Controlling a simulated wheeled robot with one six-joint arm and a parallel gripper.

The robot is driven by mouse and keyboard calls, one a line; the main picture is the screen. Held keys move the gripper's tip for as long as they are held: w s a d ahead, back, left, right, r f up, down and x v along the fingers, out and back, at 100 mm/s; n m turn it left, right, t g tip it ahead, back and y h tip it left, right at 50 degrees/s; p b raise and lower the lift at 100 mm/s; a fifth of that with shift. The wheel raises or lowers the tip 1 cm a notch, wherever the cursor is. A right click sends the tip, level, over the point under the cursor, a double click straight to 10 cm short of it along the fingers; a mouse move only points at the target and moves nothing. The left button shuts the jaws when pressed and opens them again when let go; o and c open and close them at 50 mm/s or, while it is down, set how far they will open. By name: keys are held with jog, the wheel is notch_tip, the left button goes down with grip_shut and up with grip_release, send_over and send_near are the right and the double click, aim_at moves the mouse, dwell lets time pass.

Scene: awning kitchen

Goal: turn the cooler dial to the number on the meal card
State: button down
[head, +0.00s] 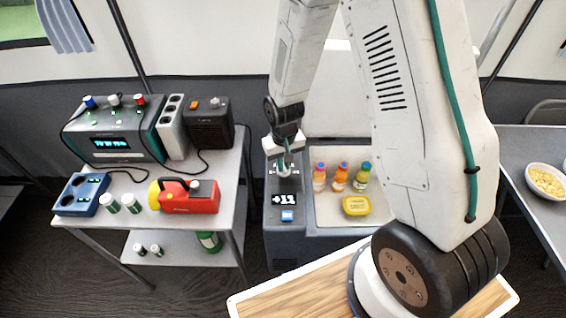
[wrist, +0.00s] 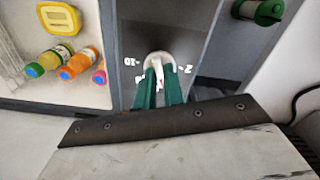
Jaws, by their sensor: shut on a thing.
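The cooler (head: 277,243) stands in the middle of the head view, with its control panel at its left end. My gripper (head: 285,170) is over the upper part of the panel. In the wrist view my gripper (wrist: 159,92) has its green fingers shut on the pale dial (wrist: 158,60). Printed marks stand beside the dial, with -10 to its left and a partly hidden number to its right. I cannot make out a meal card in either view.
Several bottles (head: 340,177) and a yellow tub (head: 356,206) sit in the cooler's pale tray, right of the panel. A cart (head: 228,215) with a red-yellow lamp (head: 190,196) and power units stands left. A bowl (head: 546,181) is on the right table.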

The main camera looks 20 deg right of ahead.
jog(key=n, duration=1.3)
jog(key=shift+w+n, duration=0.1)
jog(key=shift+n, duration=0.4)
jog(key=c, duration=1.5)
grip_release()
notch_tip(320, 180, up, 8)
jog(key=shift+f, duration=0.1)
